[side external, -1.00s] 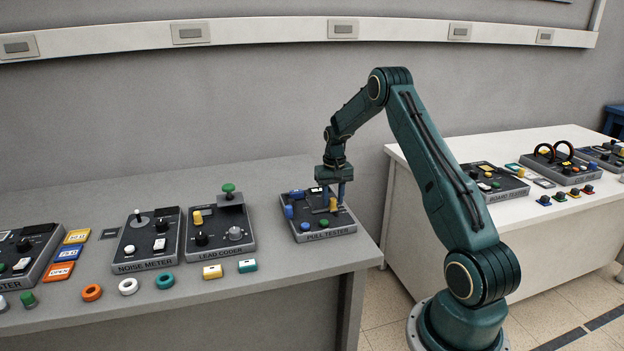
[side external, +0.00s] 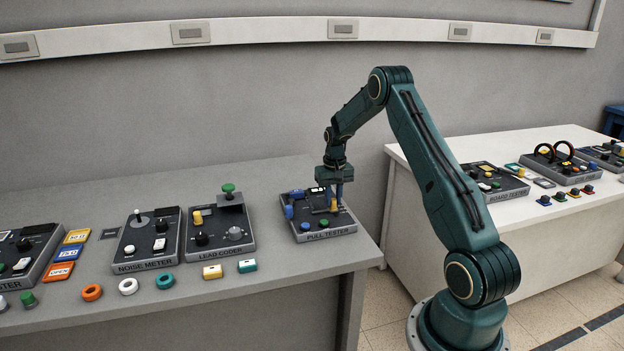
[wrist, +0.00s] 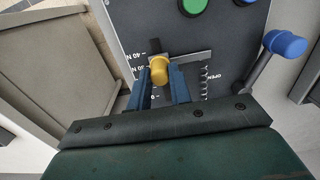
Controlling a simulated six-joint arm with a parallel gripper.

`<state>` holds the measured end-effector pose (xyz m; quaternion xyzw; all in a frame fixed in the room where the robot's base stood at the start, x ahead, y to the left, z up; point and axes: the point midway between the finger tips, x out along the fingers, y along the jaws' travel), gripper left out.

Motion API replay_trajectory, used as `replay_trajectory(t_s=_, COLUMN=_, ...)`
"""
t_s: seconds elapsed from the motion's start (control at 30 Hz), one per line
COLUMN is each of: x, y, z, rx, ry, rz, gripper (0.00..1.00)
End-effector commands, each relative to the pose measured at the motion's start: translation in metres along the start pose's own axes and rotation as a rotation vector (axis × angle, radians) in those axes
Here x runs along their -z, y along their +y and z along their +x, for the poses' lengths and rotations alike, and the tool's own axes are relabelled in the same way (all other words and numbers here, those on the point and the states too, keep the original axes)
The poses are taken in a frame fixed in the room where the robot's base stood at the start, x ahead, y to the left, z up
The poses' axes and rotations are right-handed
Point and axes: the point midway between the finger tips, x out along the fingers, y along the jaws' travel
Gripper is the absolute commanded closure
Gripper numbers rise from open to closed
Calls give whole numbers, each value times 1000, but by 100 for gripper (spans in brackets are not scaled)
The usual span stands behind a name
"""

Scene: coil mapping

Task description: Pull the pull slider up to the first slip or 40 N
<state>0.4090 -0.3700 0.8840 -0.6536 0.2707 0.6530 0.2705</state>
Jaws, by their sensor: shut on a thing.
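The pull slider has a yellow knob (wrist: 159,70) beside a printed scale on the dark panel of the pull tester (side external: 326,236). My gripper (wrist: 159,76) is shut on this knob, with one blue finger on each side. The knob stands near the upper scale marks, just below the 40 label; the exact reading is unclear because a finger covers part of the scale. In the side view my gripper (side external: 333,203) is low over the tester, at the yellow knob (side external: 333,206).
A blue-handled lever (wrist: 285,43) stands right of the slider. A green button (wrist: 193,5) is at the top of the wrist view. The lead coder (side external: 218,240) and noise meter (side external: 147,247) stand to the left on the grey bench. The bench's right edge is close to the tester.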

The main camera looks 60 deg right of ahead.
Motion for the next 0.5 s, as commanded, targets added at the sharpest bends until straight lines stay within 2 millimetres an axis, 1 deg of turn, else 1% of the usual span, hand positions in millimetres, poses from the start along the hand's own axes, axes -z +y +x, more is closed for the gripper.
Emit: replay_trajectory(t_s=0.5, x=-12, y=0, z=-1, rx=0, ry=-2, rz=0, gripper=96)
